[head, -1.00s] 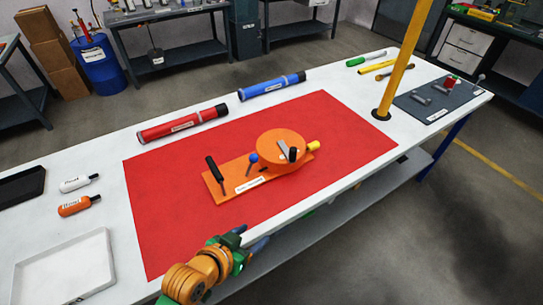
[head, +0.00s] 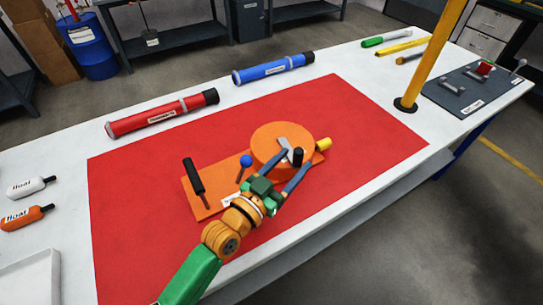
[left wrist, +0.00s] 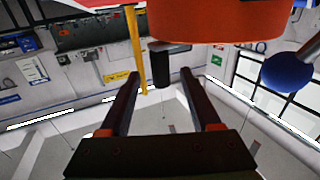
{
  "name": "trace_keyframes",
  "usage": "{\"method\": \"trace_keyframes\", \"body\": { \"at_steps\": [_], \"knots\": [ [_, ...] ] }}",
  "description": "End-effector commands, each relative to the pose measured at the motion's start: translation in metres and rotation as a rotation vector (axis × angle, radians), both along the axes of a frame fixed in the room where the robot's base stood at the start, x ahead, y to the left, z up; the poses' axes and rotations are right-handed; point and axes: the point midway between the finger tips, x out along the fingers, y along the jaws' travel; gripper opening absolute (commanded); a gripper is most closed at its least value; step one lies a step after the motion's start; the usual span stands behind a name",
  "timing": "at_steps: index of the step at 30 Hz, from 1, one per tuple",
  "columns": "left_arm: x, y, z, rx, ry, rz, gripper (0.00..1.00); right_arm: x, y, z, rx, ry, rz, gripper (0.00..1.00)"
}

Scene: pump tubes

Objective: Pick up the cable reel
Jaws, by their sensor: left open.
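The orange cable reel (head: 270,137) lies on the red mat (head: 130,215). It has a round orange drum, a flat orange base, a black handle at its left, a blue ball knob (head: 246,161) and a yellow end piece at its right. My left gripper (head: 296,159) is open and reaches over the reel's front, with its fingers on either side of the drum's black crank knob (head: 298,156). In the left wrist view the crank knob (left wrist: 171,66) shows beyond and between the open fingers, with the drum above. Contact cannot be told. My right gripper is not in view.
A red tube (head: 163,114) and a blue tube (head: 272,68) lie behind the mat. A yellow post (head: 429,55) stands at the right, near a dark tool plate (head: 447,95). Two float bottles (head: 27,217) and a white tray (head: 35,280) are at the left.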

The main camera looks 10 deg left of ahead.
Motion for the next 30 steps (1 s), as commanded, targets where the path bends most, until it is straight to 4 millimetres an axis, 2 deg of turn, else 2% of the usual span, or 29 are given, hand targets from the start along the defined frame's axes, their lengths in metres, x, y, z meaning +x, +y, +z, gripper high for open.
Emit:
{"method": "trace_keyframes", "body": {
  "at_steps": [9,17,24,30],
  "knots": [
    [0.048,-0.03,0.004,-0.001,-0.002,0.0,0.64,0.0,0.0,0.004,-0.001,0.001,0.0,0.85],
    [0.052,-0.032,0.003,0.002,0.0,0.0,0.64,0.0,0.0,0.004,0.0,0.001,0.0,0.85],
    [0.052,-0.032,0.003,0.001,0.0,0.0,0.0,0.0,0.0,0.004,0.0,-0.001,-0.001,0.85],
    [0.052,-0.032,0.003,0.001,0.0,0.0,0.0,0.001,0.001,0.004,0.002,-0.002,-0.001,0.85]
  ]
}}
